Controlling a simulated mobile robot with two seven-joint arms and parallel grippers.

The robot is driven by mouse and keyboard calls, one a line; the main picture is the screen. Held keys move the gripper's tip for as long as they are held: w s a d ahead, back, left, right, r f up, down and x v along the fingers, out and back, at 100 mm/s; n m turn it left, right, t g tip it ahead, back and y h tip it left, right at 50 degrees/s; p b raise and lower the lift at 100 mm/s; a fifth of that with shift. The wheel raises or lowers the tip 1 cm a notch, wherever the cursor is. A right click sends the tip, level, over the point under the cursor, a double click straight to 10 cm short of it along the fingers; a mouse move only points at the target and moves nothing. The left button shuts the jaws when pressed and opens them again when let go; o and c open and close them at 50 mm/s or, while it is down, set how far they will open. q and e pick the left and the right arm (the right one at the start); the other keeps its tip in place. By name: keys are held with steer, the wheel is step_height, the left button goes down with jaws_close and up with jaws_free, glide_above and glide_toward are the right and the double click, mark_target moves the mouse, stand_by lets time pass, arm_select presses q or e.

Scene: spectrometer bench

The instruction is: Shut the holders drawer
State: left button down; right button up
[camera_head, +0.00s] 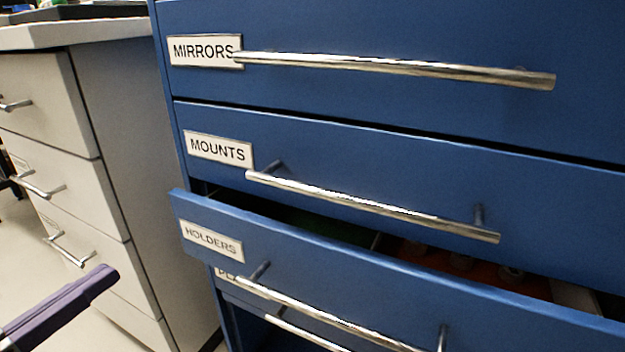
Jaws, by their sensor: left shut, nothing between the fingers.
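The holders drawer (330,270), blue with a "HOLDERS" label (212,241) and a silver bar handle (330,318), stands pulled out from the blue cabinet. Through the gap above its front I see a green area and an orange-red area with small metal parts inside. My left gripper (105,278), purple, comes in from the lower left. It is shut and empty, to the left of the drawer front and apart from it in the picture. My right gripper is not in view.
The mirrors drawer (400,30) and mounts drawer (350,165) above are flush with the cabinet, their bar handles sticking out. Another labelled drawer sits below, mostly hidden. A white drawer unit (125,150) stands at the left, with floor (20,265) showing beside it.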

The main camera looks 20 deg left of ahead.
arm_select(q)
steer(key=m, duration=0.1)
steer(key=b, duration=0.1)
glide_toward(200, 206)
steer(key=w, duration=0.7)
steer(key=shift+d, duration=0.25)
